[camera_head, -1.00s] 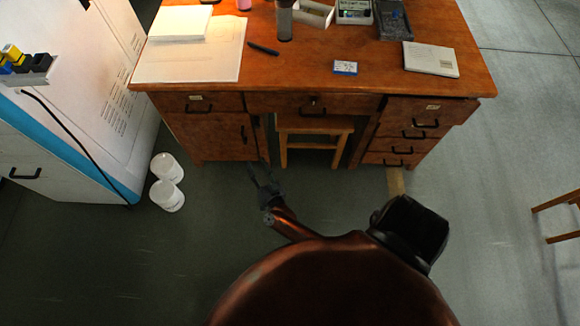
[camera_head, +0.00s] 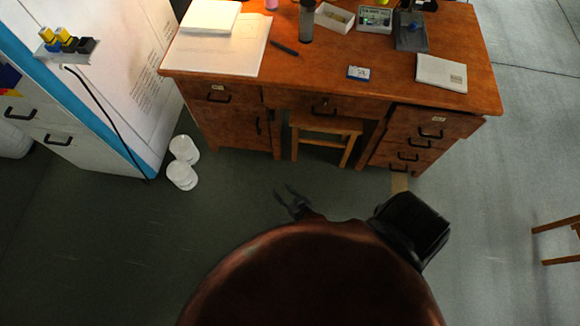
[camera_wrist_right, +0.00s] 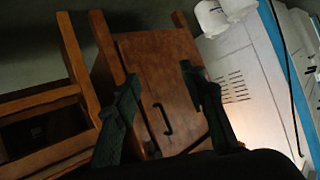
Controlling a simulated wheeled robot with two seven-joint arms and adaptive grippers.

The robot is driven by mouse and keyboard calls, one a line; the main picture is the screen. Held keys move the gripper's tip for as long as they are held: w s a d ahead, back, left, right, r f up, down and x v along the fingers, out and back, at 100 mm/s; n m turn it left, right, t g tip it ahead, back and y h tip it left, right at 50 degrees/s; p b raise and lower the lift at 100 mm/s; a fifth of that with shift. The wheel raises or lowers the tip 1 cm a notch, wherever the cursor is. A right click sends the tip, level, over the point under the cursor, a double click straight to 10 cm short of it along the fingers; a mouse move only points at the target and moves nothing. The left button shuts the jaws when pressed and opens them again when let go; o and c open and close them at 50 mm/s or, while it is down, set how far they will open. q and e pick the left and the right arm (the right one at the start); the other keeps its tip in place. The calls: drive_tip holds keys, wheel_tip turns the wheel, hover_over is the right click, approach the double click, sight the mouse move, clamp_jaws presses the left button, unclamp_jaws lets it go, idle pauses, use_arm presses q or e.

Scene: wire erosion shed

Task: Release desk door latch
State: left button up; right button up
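The wooden desk (camera_head: 330,85) stands ahead of me. Its left pedestal has a drawer above a brown door (camera_head: 228,130) with a dark upright handle (camera_head: 258,126). The door looks closed; I cannot make out a separate latch. My right gripper (camera_head: 283,190) is open and empty over the floor, in front of the desk and apart from it. In the right wrist view, the open fingers (camera_wrist_right: 158,78) frame the door (camera_wrist_right: 175,85) and its handle (camera_wrist_right: 164,119), with nothing between them touching. My left gripper is not in view.
A wooden stool (camera_head: 325,125) sits in the desk's knee space. Two white containers (camera_head: 183,162) stand on the floor between the desk and a white cabinet (camera_head: 110,110). A chair (camera_head: 558,240) is at the far right. The floor before the desk is clear.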

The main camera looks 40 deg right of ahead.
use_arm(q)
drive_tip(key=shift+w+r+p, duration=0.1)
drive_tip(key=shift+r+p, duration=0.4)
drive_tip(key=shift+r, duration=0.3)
use_arm(e)
drive_tip(key=shift+n+g+y, duration=0.3)
drive_tip(key=shift+n+g, duration=0.1)
drive_tip(key=shift+g, duration=0.3)
drive_tip(key=shift+s+a+f, duration=0.1)
drive_tip(key=shift+s+f, duration=0.3)
drive_tip(key=shift+s, duration=0.35)
drive_tip(key=shift+s+d+f, duration=0.1)
drive_tip(key=shift+s+f, duration=0.3)
drive_tip(key=shift+s, duration=0.35)
drive_tip(key=shift+s+a+f, duration=0.1)
drive_tip(key=shift+s+f, duration=0.3)
drive_tip(key=shift+s, duration=0.35)
